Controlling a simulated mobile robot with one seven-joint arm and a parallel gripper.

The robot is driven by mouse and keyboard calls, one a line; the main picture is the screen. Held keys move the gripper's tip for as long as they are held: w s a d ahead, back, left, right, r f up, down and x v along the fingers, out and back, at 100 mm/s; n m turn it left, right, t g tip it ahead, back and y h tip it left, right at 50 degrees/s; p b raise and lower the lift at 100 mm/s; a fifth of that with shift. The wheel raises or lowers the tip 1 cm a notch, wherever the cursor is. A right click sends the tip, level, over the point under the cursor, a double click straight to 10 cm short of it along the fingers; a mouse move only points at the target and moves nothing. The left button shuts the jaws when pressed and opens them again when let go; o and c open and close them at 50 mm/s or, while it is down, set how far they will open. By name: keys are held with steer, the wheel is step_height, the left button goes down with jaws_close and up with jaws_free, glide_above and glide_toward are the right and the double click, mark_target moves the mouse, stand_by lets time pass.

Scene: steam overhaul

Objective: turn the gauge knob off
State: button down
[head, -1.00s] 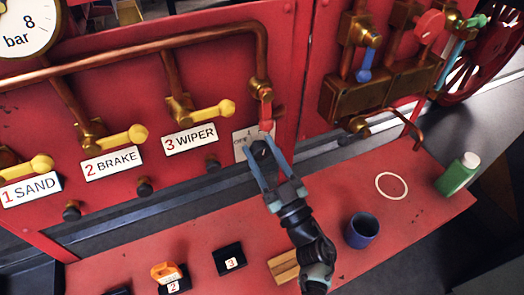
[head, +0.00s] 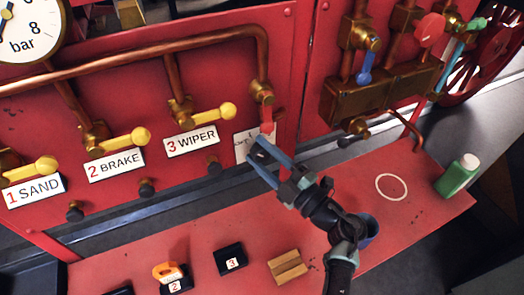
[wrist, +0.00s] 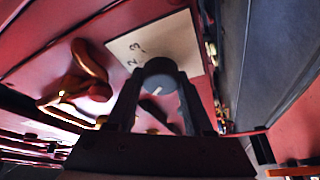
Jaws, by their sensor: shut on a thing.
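The gauge knob (wrist: 160,71) is a round black knob with a short white mark, seen in the wrist view on a pale plate (wrist: 175,38) bearing the figures 2 and 3. My gripper (head: 259,153) is at the plate in the head view, below the red-handled brass valve (head: 267,113). In the wrist view its two dark fingers stand on either side of the knob, shut on it. The fingers hide much of the knob in the head view, and part of the plate's scale is hidden or too small to read.
Yellow levers labelled SAND, BRAKE and WIPER (head: 221,110) line the red panel to the left. A dial gauge (head: 28,28) is at upper left. On the red shelf below are a wooden block (head: 287,267), black numbered blocks, a blue cup (head: 370,228) and a green bottle (head: 458,176).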

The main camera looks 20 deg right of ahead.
steer(key=shift+a+f+n+g+p, duration=0.15)
steer(key=shift+n+g+p, duration=0.55)
steer(key=shift+n, duration=1.2)
steer(key=shift+c, duration=1.5)
jaws_free()
steer(key=b+v, duration=0.2)
steer(key=v, duration=1.1)
